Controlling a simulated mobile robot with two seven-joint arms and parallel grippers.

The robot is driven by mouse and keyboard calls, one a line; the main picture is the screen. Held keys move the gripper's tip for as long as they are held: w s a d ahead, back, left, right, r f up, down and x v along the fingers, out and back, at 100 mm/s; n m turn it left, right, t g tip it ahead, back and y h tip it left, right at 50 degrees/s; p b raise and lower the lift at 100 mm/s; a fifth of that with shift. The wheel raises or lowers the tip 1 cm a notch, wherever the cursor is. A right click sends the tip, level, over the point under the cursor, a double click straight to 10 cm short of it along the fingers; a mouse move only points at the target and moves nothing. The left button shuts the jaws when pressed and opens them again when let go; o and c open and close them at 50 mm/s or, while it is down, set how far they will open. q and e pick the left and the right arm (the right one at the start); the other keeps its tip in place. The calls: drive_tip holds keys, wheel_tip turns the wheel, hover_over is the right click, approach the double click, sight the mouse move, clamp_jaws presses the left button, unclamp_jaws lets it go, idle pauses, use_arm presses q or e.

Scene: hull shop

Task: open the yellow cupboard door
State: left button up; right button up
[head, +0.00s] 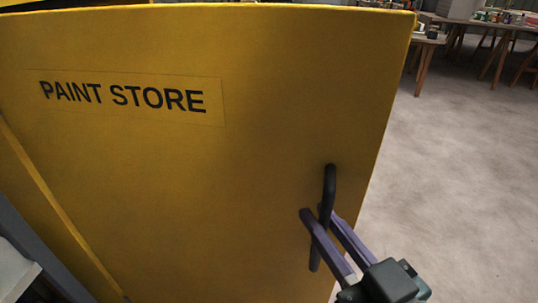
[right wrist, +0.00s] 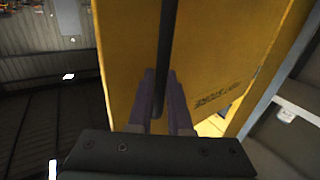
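The yellow cupboard door (head: 210,190), lettered PAINT STORE, fills most of the head view. It appears to stand swung out, with its free edge at the right and floor showing beyond it. Its dark bar handle (head: 329,185) is upright near that edge. My right gripper (head: 319,213) has one finger on each side of the handle and looks shut on it. The right wrist view shows the handle (right wrist: 166,45) between the two purple fingers (right wrist: 160,78), with the door (right wrist: 215,45) behind. How firmly they press cannot be told. My left gripper is not in view.
Open grey floor (head: 450,190) lies to the right of the door. Tables (head: 500,25) with small items stand at the far back right. A yellow panel (head: 40,205) and a grey edge (head: 45,250) are close at the lower left.

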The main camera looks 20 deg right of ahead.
drive_tip(key=o, duration=0.5)
drive_tip(key=shift+a, duration=0.1)
drive_tip(key=s, duration=0.6)
drive_tip(key=s+p, duration=0.1)
drive_tip(key=s, duration=0.3)
drive_tip(key=shift+d, duration=0.4)
